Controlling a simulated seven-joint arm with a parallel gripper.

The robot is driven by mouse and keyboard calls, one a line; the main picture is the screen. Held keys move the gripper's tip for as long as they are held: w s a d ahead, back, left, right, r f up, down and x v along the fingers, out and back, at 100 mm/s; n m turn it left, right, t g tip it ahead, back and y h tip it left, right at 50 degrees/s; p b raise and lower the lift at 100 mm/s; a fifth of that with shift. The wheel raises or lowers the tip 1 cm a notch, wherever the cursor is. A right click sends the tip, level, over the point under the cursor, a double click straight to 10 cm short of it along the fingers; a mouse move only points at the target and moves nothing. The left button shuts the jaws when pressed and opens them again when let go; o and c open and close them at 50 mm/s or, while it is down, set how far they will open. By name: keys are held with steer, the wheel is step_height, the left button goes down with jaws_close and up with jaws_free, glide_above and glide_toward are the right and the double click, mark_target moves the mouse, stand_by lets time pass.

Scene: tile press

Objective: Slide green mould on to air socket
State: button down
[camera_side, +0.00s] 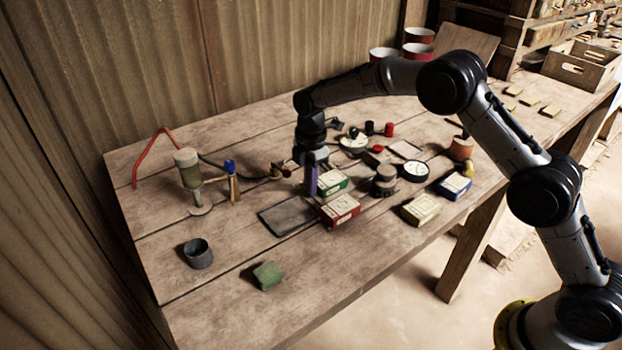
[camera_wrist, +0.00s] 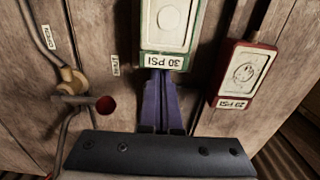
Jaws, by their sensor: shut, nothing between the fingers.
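The green mould (camera_side: 333,182) is a green-sided block with a pale top, lying flat on the bench. In the wrist view the green mould (camera_wrist: 166,22) shows a "30 PSI" label on its end facing my gripper. My gripper (camera_side: 311,190) points down beside it, shut and empty. In the wrist view the purple fingertips of my gripper (camera_wrist: 159,75) are together at the labelled end; they look close to it or touching, I cannot tell which. A brass fitting with a red end, seemingly the air socket (camera_wrist: 104,104), is left of the fingers; it also shows in the side view (camera_side: 287,169).
A red mould (camera_side: 338,211) lies close by, labelled "20 PSI" in the wrist view (camera_wrist: 245,75). Yellow (camera_side: 421,210) and blue (camera_side: 454,187) moulds lie to the right. A dark mat (camera_side: 286,215), a grey cup (camera_side: 198,254) and a green block (camera_side: 267,275) are nearer the front.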

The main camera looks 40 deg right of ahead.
steer(key=shift+d, duration=0.1)
steer(key=d, duration=1)
steer(key=shift+d, duration=0.3)
steer(key=shift+r, duration=0.15)
step_height(320, 180, up, 10)
